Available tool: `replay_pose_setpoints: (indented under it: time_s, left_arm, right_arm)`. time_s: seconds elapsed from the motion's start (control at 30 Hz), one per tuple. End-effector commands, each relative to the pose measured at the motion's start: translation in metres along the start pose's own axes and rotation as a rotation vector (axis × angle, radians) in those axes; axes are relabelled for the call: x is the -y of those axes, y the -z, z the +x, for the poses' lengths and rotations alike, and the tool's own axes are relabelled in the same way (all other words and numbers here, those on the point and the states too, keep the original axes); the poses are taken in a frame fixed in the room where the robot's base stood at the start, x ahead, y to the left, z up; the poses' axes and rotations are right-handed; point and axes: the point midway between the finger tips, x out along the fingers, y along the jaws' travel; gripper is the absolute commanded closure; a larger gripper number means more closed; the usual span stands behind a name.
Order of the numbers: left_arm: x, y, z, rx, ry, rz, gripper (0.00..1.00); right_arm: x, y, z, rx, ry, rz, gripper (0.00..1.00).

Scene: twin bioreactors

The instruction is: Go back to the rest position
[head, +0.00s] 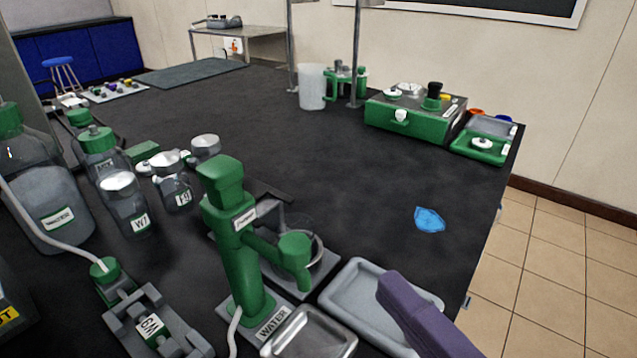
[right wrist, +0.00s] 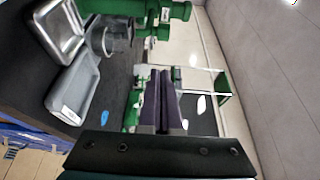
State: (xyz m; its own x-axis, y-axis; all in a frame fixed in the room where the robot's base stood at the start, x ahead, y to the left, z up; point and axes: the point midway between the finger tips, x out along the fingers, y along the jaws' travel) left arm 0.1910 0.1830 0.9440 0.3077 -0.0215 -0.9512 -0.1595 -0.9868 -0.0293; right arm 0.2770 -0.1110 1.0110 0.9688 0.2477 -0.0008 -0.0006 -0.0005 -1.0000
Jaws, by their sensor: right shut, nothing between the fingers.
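My right gripper (head: 392,288) enters the head view at the lower right as a purple finger over the grey tray (head: 352,275). In the right wrist view its two dark purple fingers (right wrist: 160,80) lie together, shut, with nothing between them. My left gripper is in neither view. The green water dispenser (head: 240,240) stands upright on the black bench, left of my right gripper and apart from it. A metal tray (head: 310,340) lies in front of the dispenser.
Glass bottles (head: 124,210) with labels stand at the left. A green box device (head: 415,115) and green tray (head: 480,148) stand at the back right. A blue patch (head: 429,220) lies on the bench near its right edge. The bench middle (head: 330,170) is clear.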

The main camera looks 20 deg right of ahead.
Motion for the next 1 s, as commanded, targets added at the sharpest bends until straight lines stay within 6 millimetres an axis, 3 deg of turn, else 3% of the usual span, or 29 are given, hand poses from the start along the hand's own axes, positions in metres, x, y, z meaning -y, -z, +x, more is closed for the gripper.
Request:
replay_pose_setpoints:
  time_s: [0.2,0.47,0.73,0.87,1.0]
  left_arm:
    - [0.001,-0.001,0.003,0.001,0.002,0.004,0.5]
    - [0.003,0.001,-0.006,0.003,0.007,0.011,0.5]
    - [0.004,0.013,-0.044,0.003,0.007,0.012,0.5]
    - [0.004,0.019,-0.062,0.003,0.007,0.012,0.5]
    - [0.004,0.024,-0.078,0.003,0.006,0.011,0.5]
  right_arm:
    - [-0.001,-0.006,-0.027,0.0,-0.001,0.0,1.0]
    - [0.004,-0.01,-0.024,0.027,-0.051,-0.078,1.0]
    - [0.004,-0.011,-0.008,0.257,-0.41,-0.621,1.0]
    - [0.005,0.002,-0.021,0.417,-0.611,-0.898,1.0]
    - [0.013,0.022,-0.047,0.597,-0.799,-1.118,1.0]
